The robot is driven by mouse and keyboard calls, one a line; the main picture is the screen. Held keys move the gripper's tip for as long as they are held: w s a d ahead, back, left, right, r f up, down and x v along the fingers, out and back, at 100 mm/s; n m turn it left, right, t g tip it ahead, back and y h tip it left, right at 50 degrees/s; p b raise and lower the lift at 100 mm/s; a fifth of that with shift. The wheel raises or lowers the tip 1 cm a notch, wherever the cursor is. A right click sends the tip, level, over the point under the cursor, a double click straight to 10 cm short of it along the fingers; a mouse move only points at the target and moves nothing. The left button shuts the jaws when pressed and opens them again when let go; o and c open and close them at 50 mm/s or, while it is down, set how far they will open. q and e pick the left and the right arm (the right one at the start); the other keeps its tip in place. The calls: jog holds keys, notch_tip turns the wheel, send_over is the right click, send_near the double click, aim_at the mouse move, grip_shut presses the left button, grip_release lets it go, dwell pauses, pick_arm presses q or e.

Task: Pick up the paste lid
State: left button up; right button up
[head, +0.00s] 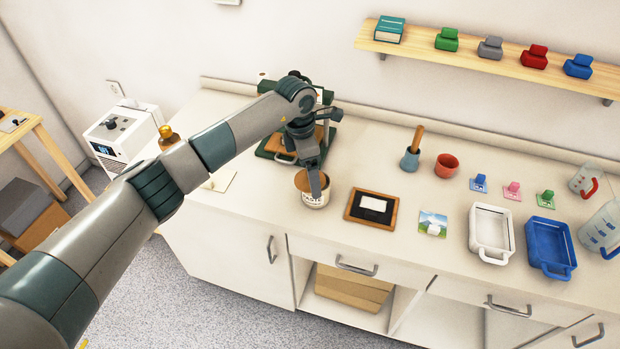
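A white paste jar (312,201) with a "PASTE" label stands upright near the counter's front edge. Its round tan-brown top, which looks like the paste lid (303,182), is at the jar's mouth. My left gripper (316,186) points down at the right side of this top, overlapping it in view. The fingers are seen edge-on, so I cannot tell their gap or whether they touch the lid. My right gripper is not in view.
A wood-framed black panel (357,212) lies right of the jar. A green press (272,150) stands behind it. A small picture card (433,223), a white tray (480,243) and a blue tray (536,228) lie further right.

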pick_arm(q)
jog(key=c, duration=1.5)
jog(key=shift+r, duration=0.1)
jog(key=shift+r+b, duration=0.8)
jog(key=shift+r, duration=0.05)
jog(key=shift+s+d+r+b, duration=0.15)
jog(key=shift+r+b, duration=0.25)
jog(key=shift+r, duration=0.2)
jog(key=shift+s+d+r+b, duration=0.1)
jog(key=shift+r+b, duration=0.3)
jog(key=shift+r, duration=0.15)
jog(key=shift+s+d+r+b, duration=1.15)
jog(key=shift+s+d+r, duration=0.6)
jog(key=shift+s+d, duration=0.2)
jog(key=shift+s+d+r+b, duration=1.1)
jog(key=shift+s+d+r, duration=0.6)
jog(key=shift+s+d, duration=0.25)
